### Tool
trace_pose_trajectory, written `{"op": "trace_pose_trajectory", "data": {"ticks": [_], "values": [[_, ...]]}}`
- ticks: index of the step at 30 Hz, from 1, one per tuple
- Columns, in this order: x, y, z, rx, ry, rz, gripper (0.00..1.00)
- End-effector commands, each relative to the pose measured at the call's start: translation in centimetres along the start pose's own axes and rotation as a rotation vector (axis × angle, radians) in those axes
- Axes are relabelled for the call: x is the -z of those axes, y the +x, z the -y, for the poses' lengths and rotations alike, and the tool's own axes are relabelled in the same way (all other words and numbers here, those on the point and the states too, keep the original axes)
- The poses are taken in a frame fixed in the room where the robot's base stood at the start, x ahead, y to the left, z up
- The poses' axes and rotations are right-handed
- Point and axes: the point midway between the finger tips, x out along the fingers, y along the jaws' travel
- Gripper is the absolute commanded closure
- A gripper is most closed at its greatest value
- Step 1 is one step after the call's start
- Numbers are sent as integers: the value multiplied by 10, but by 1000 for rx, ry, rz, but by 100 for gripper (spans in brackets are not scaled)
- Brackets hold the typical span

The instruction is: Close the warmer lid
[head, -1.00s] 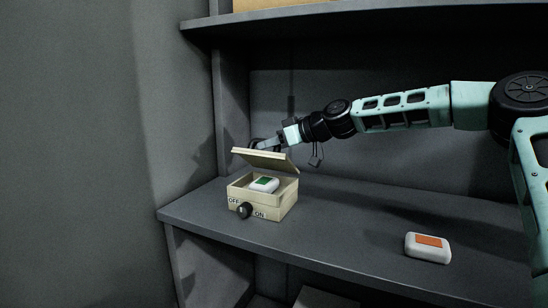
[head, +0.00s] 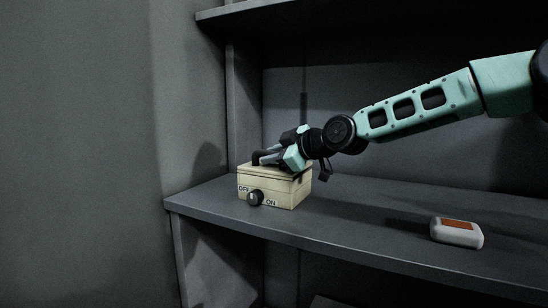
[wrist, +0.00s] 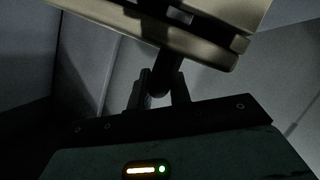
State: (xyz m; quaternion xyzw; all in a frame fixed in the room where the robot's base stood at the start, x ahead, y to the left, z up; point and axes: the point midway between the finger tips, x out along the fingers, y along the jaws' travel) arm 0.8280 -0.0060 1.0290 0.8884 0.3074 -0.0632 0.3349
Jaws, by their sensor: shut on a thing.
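The warmer (head: 274,196) is a cream box on the shelf, with a black knob (head: 255,198) between OFF and ON labels on its front. Its cream lid (head: 262,171) lies down over the box in the head view; I cannot tell whether a thin gap remains. The lid also fills the top of the wrist view (wrist: 150,28). My gripper (head: 270,158) is over the lid, its fingers shut on a dark handle on it; the fingers also show in the wrist view (wrist: 160,90). The white packet with a green top, seen in the box earlier, is hidden.
A white block with an orange top (head: 457,232) lies on the shelf (head: 360,230) to the right, well apart from the warmer. A side panel (head: 244,110) stands behind and left of the warmer. Another shelf (head: 300,16) is overhead.

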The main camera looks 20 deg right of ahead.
Motion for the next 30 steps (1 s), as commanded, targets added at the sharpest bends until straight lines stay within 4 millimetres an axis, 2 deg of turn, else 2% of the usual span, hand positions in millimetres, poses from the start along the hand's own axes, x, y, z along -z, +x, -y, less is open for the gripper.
{"op": "trace_pose_trajectory", "data": {"ticks": [14,15,16,25,30], "values": [[-4,0,1,-6,-14,4,100],[-4,0,1,-5,-14,5,75],[-4,0,1,-5,-14,5,73],[-2,-1,1,-6,-13,2,73],[-2,-12,-1,-7,-12,2,73]]}}
